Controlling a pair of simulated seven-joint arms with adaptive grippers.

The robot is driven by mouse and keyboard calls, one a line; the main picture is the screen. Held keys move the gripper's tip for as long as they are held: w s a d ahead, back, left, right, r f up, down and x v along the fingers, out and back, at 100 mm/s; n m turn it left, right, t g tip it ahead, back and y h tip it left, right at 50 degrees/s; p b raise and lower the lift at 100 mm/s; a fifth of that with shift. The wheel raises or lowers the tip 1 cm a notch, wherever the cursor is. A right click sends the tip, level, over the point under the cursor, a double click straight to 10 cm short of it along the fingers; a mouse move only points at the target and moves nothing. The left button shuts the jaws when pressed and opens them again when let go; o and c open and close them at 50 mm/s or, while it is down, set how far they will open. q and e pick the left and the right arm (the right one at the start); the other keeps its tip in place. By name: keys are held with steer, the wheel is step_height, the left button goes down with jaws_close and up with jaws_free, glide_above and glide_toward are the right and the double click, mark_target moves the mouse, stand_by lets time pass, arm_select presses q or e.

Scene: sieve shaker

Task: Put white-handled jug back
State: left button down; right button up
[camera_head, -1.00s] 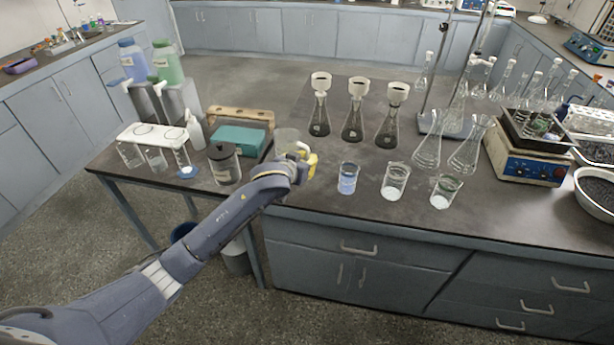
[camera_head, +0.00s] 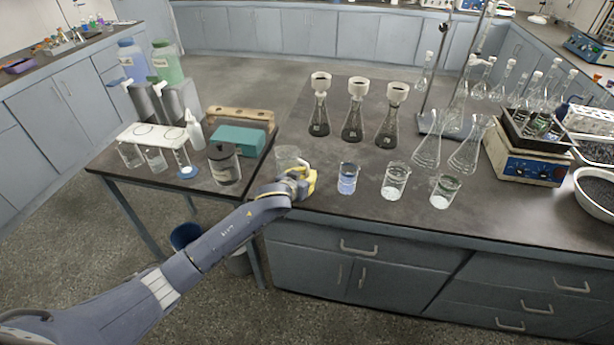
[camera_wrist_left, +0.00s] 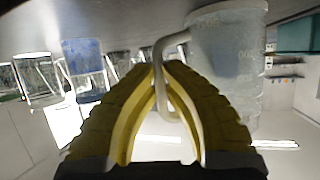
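The white-handled jug (camera_head: 288,156) is clear with graduation marks. In the head view it is by the left end of the main bench, partly hidden behind my left gripper (camera_head: 304,184). In the left wrist view the jug (camera_wrist_left: 228,65) fills the upper right, and its pale handle (camera_wrist_left: 160,50) runs between the yellow fingers of my left gripper (camera_wrist_left: 163,75). The fingers are closed in on the handle. I cannot tell whether the jug's base touches the bench. My right gripper is in neither view.
Right of the gripper stand a beaker of blue liquid (camera_head: 347,180) and two beakers with white contents (camera_head: 394,182), (camera_head: 444,192). Several flasks with funnels (camera_head: 354,120) stand behind. The side table at left holds a dark jar (camera_head: 224,165), a teal box (camera_head: 239,141) and a white rack (camera_head: 152,133).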

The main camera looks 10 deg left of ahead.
arm_select(q)
steer(key=c, duration=2)
jaws_free()
steer(key=shift+f, duration=0.15)
steer(key=o, duration=0.4)
